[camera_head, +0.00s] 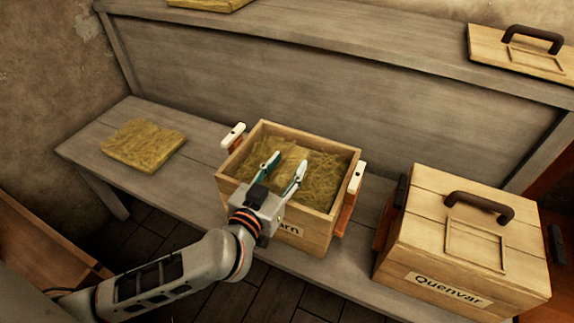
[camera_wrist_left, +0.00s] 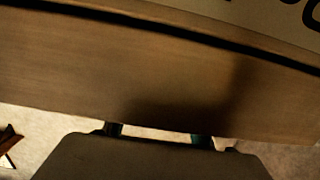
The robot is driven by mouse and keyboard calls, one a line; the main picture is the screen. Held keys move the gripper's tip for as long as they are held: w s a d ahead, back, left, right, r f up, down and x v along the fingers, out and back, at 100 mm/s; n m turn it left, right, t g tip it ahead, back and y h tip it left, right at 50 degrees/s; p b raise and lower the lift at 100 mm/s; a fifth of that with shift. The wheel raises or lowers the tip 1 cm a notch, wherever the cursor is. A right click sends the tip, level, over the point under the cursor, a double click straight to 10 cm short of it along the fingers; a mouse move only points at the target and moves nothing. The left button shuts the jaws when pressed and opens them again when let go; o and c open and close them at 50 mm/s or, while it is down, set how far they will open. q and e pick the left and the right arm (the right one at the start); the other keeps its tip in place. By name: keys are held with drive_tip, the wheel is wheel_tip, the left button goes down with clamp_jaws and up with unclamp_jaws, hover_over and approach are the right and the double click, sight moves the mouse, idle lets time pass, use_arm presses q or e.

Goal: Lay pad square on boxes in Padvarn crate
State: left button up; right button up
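The Padvarn crate (camera_head: 303,228) is an open wooden box on the low bench, its front label showing only "arn" past my arm. A straw-coloured pad (camera_head: 322,170) fills its inside below the rim; boxes under it are hidden. Whether it lies square I cannot tell. My left gripper (camera_head: 287,163) reaches over the crate's front wall, fingers spread, with straw visible between them. Whether its tips touch the pad is unclear. In the left wrist view the crate's wooden wall (camera_wrist_left: 130,75) fills the middle, with finger parts (camera_wrist_left: 157,134) below. My right gripper is out of view.
Another straw pad (camera_head: 144,145) lies on the bench (camera_head: 200,145) at the left. The lidded Quenvar crate (camera_head: 460,250) stands at the right. A handled lid (camera_head: 519,52) and another pad (camera_head: 208,3) lie on the upper shelf. White-ended side handles (camera_head: 233,136) flank the open crate.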

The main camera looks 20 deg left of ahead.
use_arm(q)
drive_tip(key=s, duration=0.8)
drive_tip(key=shift+a+f, duration=0.1)
drive_tip(key=shift+f, duration=0.1)
drive_tip(key=shift+r, duration=0.15)
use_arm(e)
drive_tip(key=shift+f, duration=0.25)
use_arm(q)
drive_tip(key=shift+r, duration=0.2)
wheel_tip(320, 180, up, 10)
drive_tip(key=p, duration=1.2)
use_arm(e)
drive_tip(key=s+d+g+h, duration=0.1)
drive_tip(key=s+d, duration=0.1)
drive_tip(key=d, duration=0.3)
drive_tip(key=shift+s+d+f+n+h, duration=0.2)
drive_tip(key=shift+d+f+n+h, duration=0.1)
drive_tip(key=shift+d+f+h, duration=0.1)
